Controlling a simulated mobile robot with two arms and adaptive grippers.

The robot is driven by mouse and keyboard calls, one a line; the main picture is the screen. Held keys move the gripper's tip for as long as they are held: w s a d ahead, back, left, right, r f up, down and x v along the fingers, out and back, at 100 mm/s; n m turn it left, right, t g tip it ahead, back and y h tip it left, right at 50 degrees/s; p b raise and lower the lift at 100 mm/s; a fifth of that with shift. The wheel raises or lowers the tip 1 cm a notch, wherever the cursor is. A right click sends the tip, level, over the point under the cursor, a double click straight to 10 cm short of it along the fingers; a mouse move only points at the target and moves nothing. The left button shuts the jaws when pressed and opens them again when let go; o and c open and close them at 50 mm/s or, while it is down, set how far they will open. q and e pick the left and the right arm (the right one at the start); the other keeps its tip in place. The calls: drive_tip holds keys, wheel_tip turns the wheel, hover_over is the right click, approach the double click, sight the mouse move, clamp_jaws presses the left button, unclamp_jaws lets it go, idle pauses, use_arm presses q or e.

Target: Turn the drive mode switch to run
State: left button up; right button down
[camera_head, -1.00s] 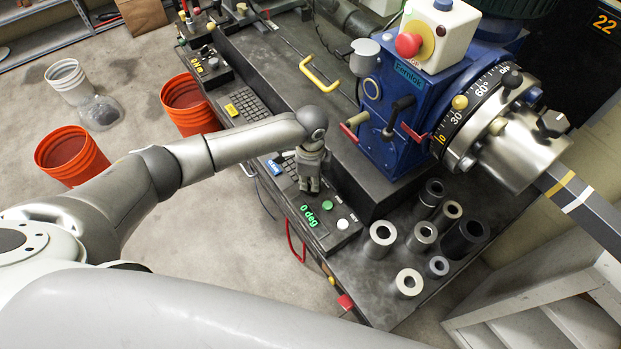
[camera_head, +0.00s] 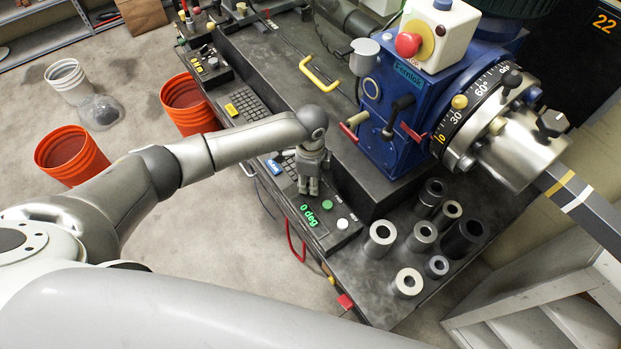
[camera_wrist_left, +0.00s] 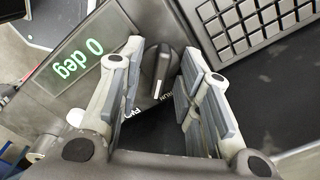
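The drive mode switch (camera_wrist_left: 157,70), a small dark elongated knob, shows in the left wrist view between the two fingers of my left gripper (camera_wrist_left: 162,62). The fingers stand apart on either side of it, and I see a gap beside the knob. White lettering that seems to read RUN lies just below the knob, with another label further left, partly hidden by the finger. In the head view, my left gripper (camera_head: 308,188) points down over the control panel and hides the switch. My right gripper is not in view.
The green "0 deg" display (camera_head: 308,215) is beside the gripper, also seen in the wrist view (camera_wrist_left: 78,60). A green button (camera_head: 327,205) and white button (camera_head: 342,224) are close by. A keyboard (camera_head: 248,104) lies behind. Metal sockets (camera_head: 380,238) stand to the right.

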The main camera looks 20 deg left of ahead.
use_arm(q)
wheel_tip(320, 180, up, 12)
idle(0.4)
drive_tip(key=shift+f, duration=0.1)
idle(0.3)
